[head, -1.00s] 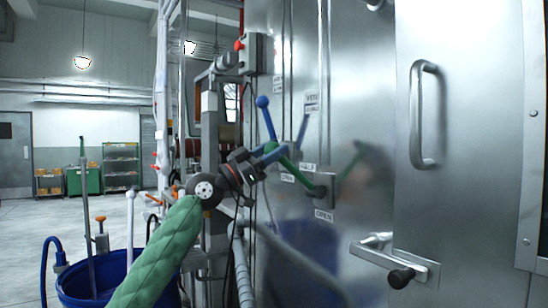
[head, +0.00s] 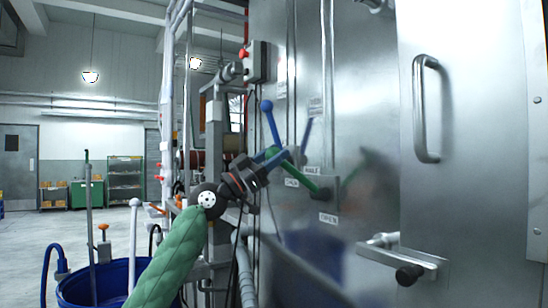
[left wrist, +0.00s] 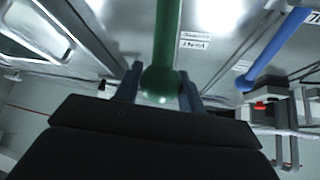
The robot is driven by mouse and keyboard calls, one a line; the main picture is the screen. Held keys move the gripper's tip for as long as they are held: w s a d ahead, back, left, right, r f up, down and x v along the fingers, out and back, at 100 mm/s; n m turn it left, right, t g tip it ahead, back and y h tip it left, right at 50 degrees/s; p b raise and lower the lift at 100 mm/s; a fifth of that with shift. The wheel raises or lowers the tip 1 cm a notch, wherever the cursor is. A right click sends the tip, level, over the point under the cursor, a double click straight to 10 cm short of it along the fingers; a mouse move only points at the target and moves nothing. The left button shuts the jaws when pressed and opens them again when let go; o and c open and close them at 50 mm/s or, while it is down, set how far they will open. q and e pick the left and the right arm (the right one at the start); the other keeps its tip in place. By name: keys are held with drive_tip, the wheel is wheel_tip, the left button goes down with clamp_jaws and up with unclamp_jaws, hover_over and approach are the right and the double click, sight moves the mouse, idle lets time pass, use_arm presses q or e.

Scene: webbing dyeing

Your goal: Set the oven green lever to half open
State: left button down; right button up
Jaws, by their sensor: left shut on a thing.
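The oven's green lever (head: 303,183) runs from its pivot on the steel oven wall up and to the left, tilted, ending near my left gripper (head: 272,161). In the left wrist view the green lever (left wrist: 167,40) ends in a round knob between the two fingers of my left gripper (left wrist: 160,88), which is shut on it. A blue lever (head: 270,122) stands above, also on the oven wall; it shows in the left wrist view (left wrist: 275,50) at the right. Labels near the green lever read HALF and OPEN. My right gripper is not in view.
The steel oven door (head: 465,130) with a bar handle (head: 422,108) and a latch with a black knob (head: 409,275) is at the right. A grey switch box (head: 257,62) and pipes stand at the left. A blue barrel (head: 100,285) stands at the lower left.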

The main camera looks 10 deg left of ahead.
use_arm(q)
drive_tip(key=c, duration=0.9)
unclamp_jaws()
drive_tip(key=shift+a, duration=0.1)
drive_tip(key=b+v, duration=0.1)
drive_tip(key=v, duration=0.6)
drive_tip(key=shift+a+f, duration=0.2)
drive_tip(key=shift+f, duration=0.05)
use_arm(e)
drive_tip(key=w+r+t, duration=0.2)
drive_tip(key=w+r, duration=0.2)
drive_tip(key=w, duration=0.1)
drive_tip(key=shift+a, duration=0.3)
use_arm(q)
drive_tip(key=shift+s, duration=0.1)
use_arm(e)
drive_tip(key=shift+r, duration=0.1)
